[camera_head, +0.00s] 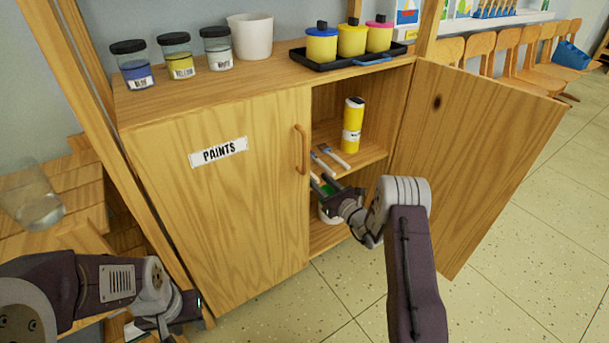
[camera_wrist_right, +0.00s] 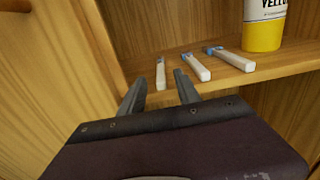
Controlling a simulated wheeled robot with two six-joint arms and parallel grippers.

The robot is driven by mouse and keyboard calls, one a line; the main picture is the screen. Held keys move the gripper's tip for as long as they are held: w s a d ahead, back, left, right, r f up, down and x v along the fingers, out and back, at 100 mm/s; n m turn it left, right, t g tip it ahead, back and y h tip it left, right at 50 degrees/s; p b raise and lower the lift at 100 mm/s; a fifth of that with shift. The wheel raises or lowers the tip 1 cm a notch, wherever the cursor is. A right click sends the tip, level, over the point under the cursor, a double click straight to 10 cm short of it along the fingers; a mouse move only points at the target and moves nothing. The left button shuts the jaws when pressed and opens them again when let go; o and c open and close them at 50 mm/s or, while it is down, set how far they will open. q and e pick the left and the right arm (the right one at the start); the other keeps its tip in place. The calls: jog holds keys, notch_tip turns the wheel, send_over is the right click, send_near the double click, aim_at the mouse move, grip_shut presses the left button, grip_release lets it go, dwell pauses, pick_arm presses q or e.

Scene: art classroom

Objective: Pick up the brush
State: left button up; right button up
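A yellow bottle (camera_head: 352,125) stands behind the brushes. The cabinet's left door (camera_head: 225,200) is shut; its right door (camera_head: 480,150) is swung open. A pale container (camera_head: 326,214) sits below the shelf. Paint jars and a black tray (camera_head: 310,62) are on top.

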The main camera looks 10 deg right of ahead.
jog(key=shift+x, duration=0.95)
pick_arm(q)
jog(key=shift+f, duration=0.55)
pick_arm(e)
grip_shut()
